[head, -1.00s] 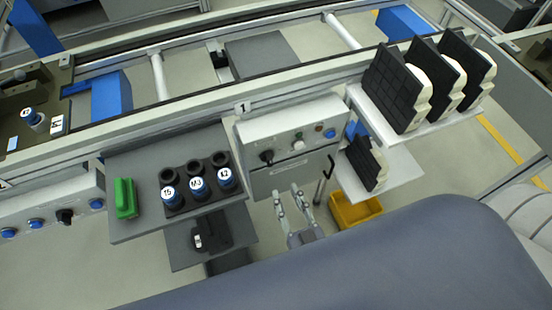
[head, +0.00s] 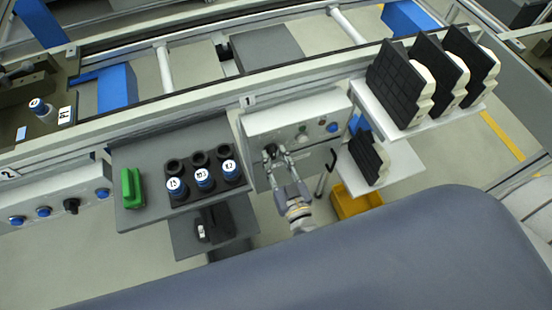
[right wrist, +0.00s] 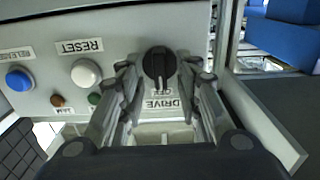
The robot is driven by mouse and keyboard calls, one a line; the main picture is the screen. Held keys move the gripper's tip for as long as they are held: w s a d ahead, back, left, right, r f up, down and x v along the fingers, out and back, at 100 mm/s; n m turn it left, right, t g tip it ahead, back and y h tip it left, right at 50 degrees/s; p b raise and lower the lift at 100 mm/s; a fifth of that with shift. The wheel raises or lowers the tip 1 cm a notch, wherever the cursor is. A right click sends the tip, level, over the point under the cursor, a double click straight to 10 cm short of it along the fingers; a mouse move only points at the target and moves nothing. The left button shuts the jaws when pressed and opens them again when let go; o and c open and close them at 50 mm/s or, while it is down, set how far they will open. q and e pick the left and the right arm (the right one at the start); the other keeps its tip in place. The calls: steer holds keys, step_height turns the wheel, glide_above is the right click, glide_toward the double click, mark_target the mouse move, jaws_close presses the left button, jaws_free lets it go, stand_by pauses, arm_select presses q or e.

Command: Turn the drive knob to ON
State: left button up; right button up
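The drive knob (right wrist: 158,62) is black and round with a raised grip bar. It sits on the grey control panel (right wrist: 40,45) above an upside-down DRIVE label (right wrist: 162,104). In the head view the knob (head: 270,149) is partly covered by my right gripper (head: 277,155). In the right wrist view the fingers of my right gripper (right wrist: 165,75) are open, one on each side of the knob, with gaps visible. The knob's bar runs roughly up and down in that view. I cannot tell whether the fingers reach knob depth. My left gripper is not in view.
A white RESET button (right wrist: 86,74), a blue RELEASE button (right wrist: 19,78) and small lamps share the panel. A grey shelf (head: 140,160) with labelled bottles stands left of the panel. A black door handle (head: 332,160) and a shelf of black-and-white parts (head: 420,130) are on the right.

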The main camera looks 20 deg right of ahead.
jaws_close()
steer(key=m, duration=0.4)
steer(key=shift+d, duration=0.1)
steer(key=m, duration=0.3)
steer(key=shift+f+m+b, duration=0.1)
steer(key=shift+m+b, duration=0.2)
steer(key=m+b, duration=0.1)
steer(key=m, duration=0.4)
steer(key=shift+d+f, duration=0.1)
steer(key=m+b, duration=0.1)
steer(key=m, duration=0.4)
steer(key=shift+b, duration=0.4)
steer(key=shift+m, duration=0.3)
